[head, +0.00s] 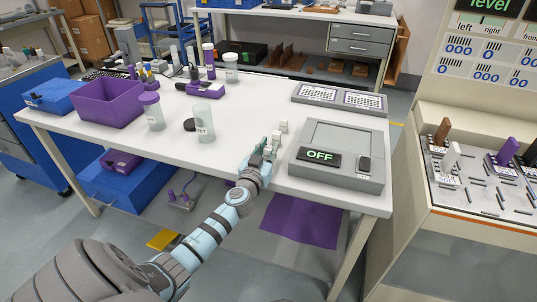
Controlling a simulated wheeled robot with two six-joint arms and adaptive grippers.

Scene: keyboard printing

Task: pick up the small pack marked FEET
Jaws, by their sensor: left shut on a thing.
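My left arm reaches in from the lower left to the front edge of the white table. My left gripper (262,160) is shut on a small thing. Small white packs (281,127) stand just beyond and beside the fingers. Their markings are too small to read, so I cannot tell which one is marked FEET. The gripper hides much of the thing it holds. My right gripper is not in view.
A grey device with an OFF display (320,156) stands right of the gripper. Left are clear jars (204,125), a black lid (189,125) and a purple bin (107,103). A grey tray (339,99) lies at the back right. The table (236,109) is clear in the middle.

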